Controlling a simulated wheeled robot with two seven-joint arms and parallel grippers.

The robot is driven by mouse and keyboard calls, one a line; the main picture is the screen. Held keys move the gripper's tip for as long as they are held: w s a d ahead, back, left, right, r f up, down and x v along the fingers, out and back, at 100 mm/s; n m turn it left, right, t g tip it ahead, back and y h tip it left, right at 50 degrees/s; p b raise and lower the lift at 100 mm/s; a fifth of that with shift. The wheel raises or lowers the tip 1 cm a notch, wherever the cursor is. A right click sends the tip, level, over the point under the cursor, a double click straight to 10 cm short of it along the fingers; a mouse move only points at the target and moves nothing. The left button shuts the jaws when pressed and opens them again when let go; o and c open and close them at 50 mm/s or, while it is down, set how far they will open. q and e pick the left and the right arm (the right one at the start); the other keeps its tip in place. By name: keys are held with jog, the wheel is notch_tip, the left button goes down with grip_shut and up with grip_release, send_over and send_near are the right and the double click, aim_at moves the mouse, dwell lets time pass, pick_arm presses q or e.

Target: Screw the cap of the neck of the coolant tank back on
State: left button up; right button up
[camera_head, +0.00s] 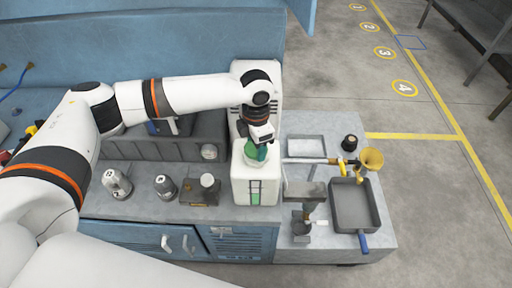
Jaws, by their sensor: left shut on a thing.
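The white coolant tank (241,190) stands on the grey bench, with a level window showing green on its front. My left arm reaches over from the left, and my left gripper (258,147) points down at the top of the tank. It is shut on the green cap (254,155) at the tank's neck. The gripper partly hides the cap and neck, so I cannot tell whether the cap is seated or how far it is threaded. My right gripper is not in view.
A vise (305,194), a grey pan with a blue handle (354,207), a brass funnel (371,160) and a black cap-like piece (350,143) are right of the tank. Two metal cans (117,184) and (165,187) stand left. A grey bin (180,142) is behind them.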

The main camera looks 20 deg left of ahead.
pick_arm(q)
jog(key=o, duration=1.4)
jog(key=shift+o, duration=0.2)
